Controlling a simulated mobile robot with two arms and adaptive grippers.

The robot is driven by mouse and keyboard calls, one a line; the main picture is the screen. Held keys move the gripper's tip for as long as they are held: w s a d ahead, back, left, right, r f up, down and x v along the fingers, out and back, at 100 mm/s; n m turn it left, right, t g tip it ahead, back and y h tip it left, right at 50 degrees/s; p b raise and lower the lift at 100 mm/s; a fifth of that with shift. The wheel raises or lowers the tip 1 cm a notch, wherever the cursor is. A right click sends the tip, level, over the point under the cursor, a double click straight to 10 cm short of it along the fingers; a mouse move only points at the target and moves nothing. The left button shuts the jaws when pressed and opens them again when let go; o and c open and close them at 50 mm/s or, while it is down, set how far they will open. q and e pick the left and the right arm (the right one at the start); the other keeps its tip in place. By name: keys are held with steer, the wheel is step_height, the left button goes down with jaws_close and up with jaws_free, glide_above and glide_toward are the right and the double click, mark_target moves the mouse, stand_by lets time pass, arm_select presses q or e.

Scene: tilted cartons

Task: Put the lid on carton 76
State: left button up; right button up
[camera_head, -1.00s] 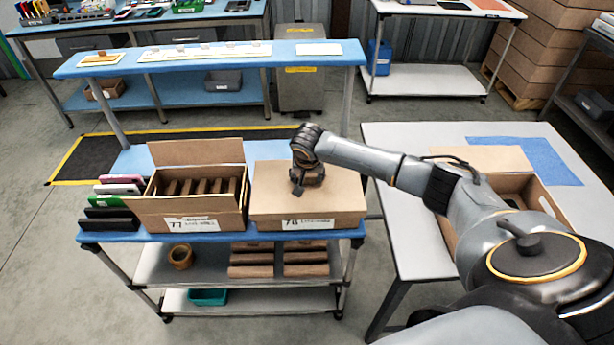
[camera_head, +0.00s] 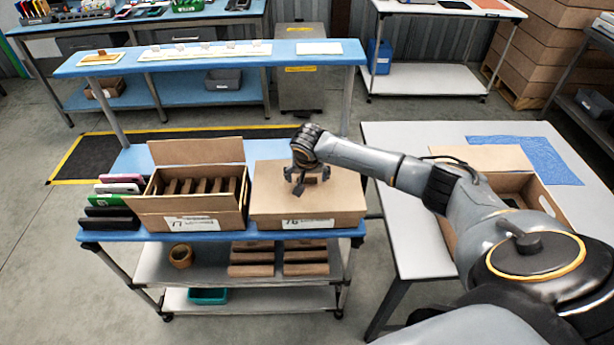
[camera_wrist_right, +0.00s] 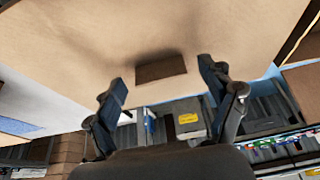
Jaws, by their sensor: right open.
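Carton 76 (camera_head: 345,221) stands on the blue bench top, its label facing me. A flat tan lid (camera_head: 268,190) covers its top and looks level, with no clear gap at the front. My right gripper (camera_head: 306,183) is over the middle of the lid, fingers spread and holding nothing. In the right wrist view, the lid (camera_wrist_right: 240,35) fills the upper part, and a small dark brown block (camera_wrist_right: 160,70) on it lies between the open fingertips (camera_wrist_right: 162,80). Whether the fingers touch the lid I cannot tell. My left gripper is out of view.
Open carton 77 (camera_head: 180,205), holding several brown items, stands close on the left. Several coloured items (camera_head: 108,218) line the bench's left end. A raised blue shelf (camera_head: 215,58) runs behind. An open carton (camera_head: 545,198) sits on the right table, below my right arm.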

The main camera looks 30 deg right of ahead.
steer(key=w+d+r+p+v, duration=0.1)
steer(key=p+v, duration=0.7)
steer(key=v, duration=1)
steer(key=shift+w+r, duration=0.3)
steer(key=shift+w, duration=0.25)
steer(key=shift+d, duration=0.15)
